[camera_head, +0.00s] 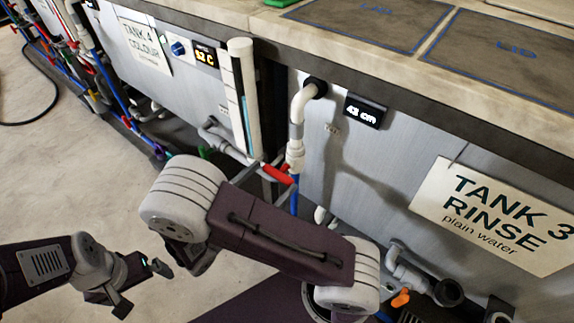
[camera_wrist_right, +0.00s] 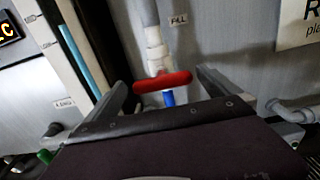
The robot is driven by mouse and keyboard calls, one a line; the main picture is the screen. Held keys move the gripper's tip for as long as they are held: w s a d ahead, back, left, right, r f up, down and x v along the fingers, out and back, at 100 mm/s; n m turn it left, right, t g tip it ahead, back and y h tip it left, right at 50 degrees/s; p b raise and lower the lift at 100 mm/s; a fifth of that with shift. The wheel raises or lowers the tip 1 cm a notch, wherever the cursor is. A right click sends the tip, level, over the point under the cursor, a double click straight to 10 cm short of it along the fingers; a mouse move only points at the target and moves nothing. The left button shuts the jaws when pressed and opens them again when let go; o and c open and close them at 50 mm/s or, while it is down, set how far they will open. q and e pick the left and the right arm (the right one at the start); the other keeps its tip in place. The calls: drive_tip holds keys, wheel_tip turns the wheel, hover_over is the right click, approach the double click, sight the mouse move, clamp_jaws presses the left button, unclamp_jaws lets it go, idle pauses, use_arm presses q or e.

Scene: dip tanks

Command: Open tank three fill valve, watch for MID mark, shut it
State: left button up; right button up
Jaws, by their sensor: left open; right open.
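The tank 3 fill valve has a red handle (camera_head: 278,174) on a white pipe above a blue pipe. In the right wrist view the handle (camera_wrist_right: 163,82) lies crosswise to the upright pipe, under a FILL label (camera_wrist_right: 179,20). My right gripper (camera_wrist_right: 160,90) is open, with its fingers on either side of the handle; contact cannot be told. My left gripper (camera_head: 142,287) is open and empty, low over the floor. The TANK 3 RINSE sign (camera_head: 495,218) hangs at right. A level gauge with a blue strip (camera_wrist_right: 78,57) stands left of the valve; its mark labels are too small to read.
A display (camera_head: 365,111) on tank 3 reads about 43 cm; its last digit is unclear. The TANK 4 COLOUR sign (camera_head: 146,46) and a 52 C display (camera_head: 205,56) are at left. An orange-handled valve (camera_head: 401,298) sits low.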

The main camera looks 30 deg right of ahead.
sight(278, 170)
drive_tip(key=b+x, duration=0.1)
drive_tip(key=x, duration=0.4)
drive_tip(key=shift+d+f, duration=0.1)
drive_tip(key=shift+f, duration=0.05)
drive_tip(key=shift+w+d, duration=0.25)
drive_tip(key=shift+d, duration=0.3)
drive_tip(key=c, duration=1.1)
drive_tip(key=shift+r+p, duration=0.25)
drive_tip(key=shift+p, duration=0.1)
drive_tip(key=n+p, duration=0.3)
drive_tip(key=p, duration=0.2)
drive_tip(key=n+p, duration=0.4)
drive_tip(key=p, duration=0.1)
drive_tip(key=shift+w+a, duration=0.15)
drive_tip(key=shift+w, duration=0.1)
drive_tip(key=n+p, duration=0.2)
drive_tip(key=n, duration=0.1)
drive_tip(key=shift+f, duration=0.15)
drive_tip(key=n, duration=0.1)
drive_tip(key=n+p, duration=0.1)
drive_tip(key=shift+w+f+n, duration=0.15)
drive_tip(key=shift+f+n, duration=0.05)
drive_tip(key=shift+n, duration=0.2)
drive_tip(key=n, duration=0.1)
drive_tip(key=n+p, duration=0.1)
drive_tip(key=n, duration=0.1)
drive_tip(key=n+p, duration=0.1)
drive_tip(key=shift+f+n, duration=0.3)
drive_tip(key=shift+n, duration=0.4)
